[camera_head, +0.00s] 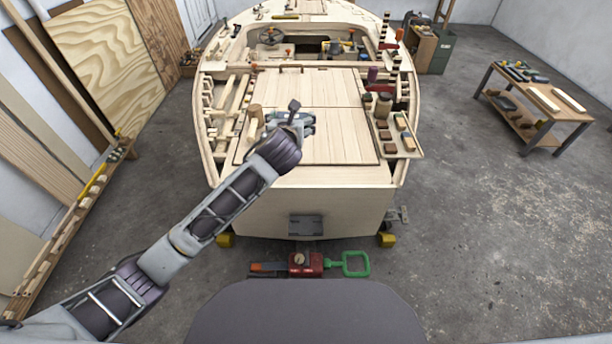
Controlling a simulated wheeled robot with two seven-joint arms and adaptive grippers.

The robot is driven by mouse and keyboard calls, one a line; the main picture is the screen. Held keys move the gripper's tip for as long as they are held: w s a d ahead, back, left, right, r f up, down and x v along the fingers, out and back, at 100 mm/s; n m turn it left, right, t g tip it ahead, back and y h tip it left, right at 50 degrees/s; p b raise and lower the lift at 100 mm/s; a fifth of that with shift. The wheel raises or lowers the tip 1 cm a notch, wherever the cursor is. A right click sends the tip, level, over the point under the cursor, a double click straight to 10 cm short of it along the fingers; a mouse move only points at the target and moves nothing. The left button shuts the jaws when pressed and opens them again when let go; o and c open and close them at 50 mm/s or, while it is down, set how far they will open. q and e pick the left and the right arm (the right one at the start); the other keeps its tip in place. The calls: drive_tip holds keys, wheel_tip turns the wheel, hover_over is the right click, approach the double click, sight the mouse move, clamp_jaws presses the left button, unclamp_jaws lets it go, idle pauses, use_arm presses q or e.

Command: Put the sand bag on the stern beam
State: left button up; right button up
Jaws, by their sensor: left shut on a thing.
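My left gripper (277,120) is over the left part of the hull's deck, partly hidden behind my own wrist. It is shut on a small tan thing (255,113), which looks like the sand bag; its lower part and the fingertips are hard to make out. The stern beam looks to be the pale wooden strip (330,187) across the near end of the hull. The held thing is beyond this beam, apart from it, and the beam's top looks bare. My right gripper is not in view.
A side board (408,152) with several blocks and jars is right of the deck hatch (340,140). A red tool with a green handle (355,263) is low behind the stern. A workbench (535,100) stands at right; planks lean at left.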

use_arm(q)
drive_tip(key=d, duration=0.1)
drive_tip(key=d+f, duration=0.1)
drive_tip(key=d, duration=0.1)
drive_tip(key=d+f, duration=0.1)
drive_tip(key=shift+w+d+f, duration=0.1)
drive_tip(key=shift+w+d, duration=0.1)
drive_tip(key=shift+d, duration=0.15)
drive_tip(key=shift+n+y, duration=0.3)
drive_tip(key=shift+y, duration=0.2)
drive_tip(key=f, duration=0.7)
drive_tip(key=f+b, duration=0.1)
drive_tip(key=f, duration=0.3)
drive_tip(key=shift+s+a+f, duration=0.25)
drive_tip(key=shift+s+a, duration=0.1)
drive_tip(key=shift+s, duration=0.05)
drive_tip(key=shift+f, duration=0.95)
wheel_tip(320, 180, down, 2)
drive_tip(key=shift+f+b, duration=0.1)
drive_tip(key=shift+b, duration=0.4)
drive_tip(key=shift+f, duration=0.1)
drive_tip(key=o, duration=1.3)
drive_tip(key=shift+f, duration=0.15)
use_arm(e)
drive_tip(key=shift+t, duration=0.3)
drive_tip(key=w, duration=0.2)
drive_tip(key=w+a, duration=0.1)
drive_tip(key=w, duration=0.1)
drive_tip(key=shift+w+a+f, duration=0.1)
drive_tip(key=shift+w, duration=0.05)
